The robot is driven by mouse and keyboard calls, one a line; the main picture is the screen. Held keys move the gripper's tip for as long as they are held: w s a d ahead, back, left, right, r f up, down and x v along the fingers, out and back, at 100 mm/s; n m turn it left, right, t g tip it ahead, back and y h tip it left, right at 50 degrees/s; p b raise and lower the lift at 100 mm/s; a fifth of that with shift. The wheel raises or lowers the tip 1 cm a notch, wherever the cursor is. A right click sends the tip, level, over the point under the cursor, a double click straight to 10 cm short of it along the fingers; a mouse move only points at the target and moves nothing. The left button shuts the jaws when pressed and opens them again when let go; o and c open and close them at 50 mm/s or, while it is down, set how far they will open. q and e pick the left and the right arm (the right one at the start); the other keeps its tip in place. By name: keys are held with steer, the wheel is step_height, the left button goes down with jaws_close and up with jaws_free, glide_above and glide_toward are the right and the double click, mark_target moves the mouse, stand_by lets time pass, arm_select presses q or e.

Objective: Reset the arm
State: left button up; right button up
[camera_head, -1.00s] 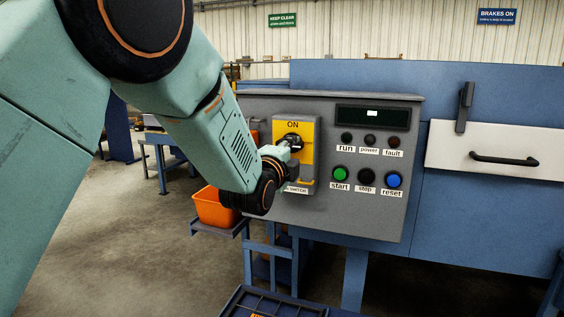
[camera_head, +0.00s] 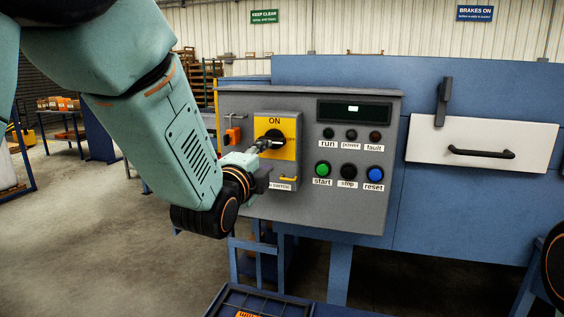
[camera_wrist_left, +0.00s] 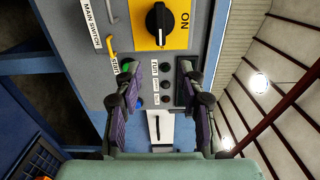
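My left gripper (camera_head: 262,146) is in front of the main switch on the grey control panel (camera_head: 320,215). In the left wrist view its two fingers (camera_wrist_left: 157,85) stand apart with nothing between them. The black switch knob (camera_head: 274,140) sits on a yellow plate (camera_head: 291,152) marked ON. My left forearm comes in from the upper left. My right gripper is not seen; only a black and orange arm joint shows at the right edge.
The panel has green start (camera_head: 322,169), black stop (camera_head: 348,171) and blue reset (camera_head: 375,174) buttons, with dark lamps and a display (camera_head: 354,111) above. A white drawer (camera_head: 482,147) with a black handle is to the right. Open floor lies at left.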

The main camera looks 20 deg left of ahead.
arm_select(q)
steer(key=s+a+f+n+g+b, duration=0.1)
steer(key=s+f+n+g, duration=0.3)
steer(key=f, duration=0.6)
steer(key=s+a+f+n+g, duration=0.1)
steer(key=s+f+n+g, duration=0.1)
steer(key=s+f+n, duration=0.55)
steer(key=s+f+n+g+b, duration=0.1)
steer(key=s+f+n+g, duration=0.2)
steer(key=f, duration=0.9)
steer(key=s+f+n+g+b, duration=0.1)
steer(key=s+f+g, duration=0.3)
steer(key=s+f, duration=0.7)
steer(key=s+a+f+n+g+b, duration=0.1)
steer(key=s+f+g, duration=0.4)
steer(key=s+f, duration=0.6)
steer(key=s+n+b, duration=0.1)
steer(key=s+n, duration=0.1)
steer(key=s, duration=0.6)
steer(key=shift+f+y, duration=0.3)
steer(key=shift+f, duration=0.05)
